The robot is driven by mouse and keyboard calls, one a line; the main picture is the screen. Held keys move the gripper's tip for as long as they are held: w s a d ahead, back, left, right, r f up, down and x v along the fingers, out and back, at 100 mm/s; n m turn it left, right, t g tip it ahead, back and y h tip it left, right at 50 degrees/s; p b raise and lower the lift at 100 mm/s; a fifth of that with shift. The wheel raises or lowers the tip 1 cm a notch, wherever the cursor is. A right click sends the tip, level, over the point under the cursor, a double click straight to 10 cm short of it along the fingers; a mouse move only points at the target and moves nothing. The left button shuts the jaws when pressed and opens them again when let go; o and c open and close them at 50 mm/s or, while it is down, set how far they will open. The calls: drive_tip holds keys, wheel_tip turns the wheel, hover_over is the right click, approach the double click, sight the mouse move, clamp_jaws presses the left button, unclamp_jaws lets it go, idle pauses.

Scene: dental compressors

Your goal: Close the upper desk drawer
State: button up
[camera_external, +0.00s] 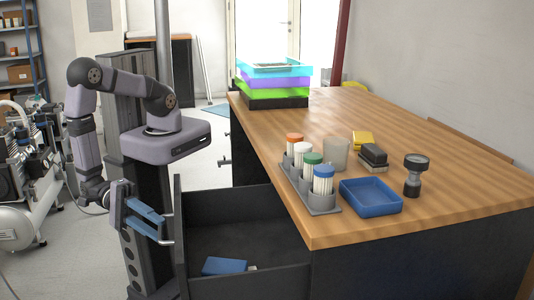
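The desk drawer (240,236) is pulled out from under the wooden desktop, toward the left. It is dark grey, and its front panel (180,250) shows nearly edge-on. A blue object (224,266) lies on its floor. My gripper (155,225) is just left of the front panel, outside the drawer, near its outer face. Its two blue fingers are apart, with a visible gap between them. I cannot tell whether the fingers touch the panel or its handle. Nothing is clearly held.
On the desktop (400,125) are a grey rack of colour-capped bottles (312,190), a blue tray (371,196), a dark loupe-like item (415,175) and stacked coloured trays (274,84). More handles (224,162) show on the desk's far front. Compressors (28,185) stand at left.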

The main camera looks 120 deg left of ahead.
drive_tip(key=shift+w, duration=0.4)
clamp_jaws()
drive_tip(key=shift+a, duration=0.1)
drive_tip(key=w+a+p, duration=0.2)
drive_tip(key=w+a, duration=1.7)
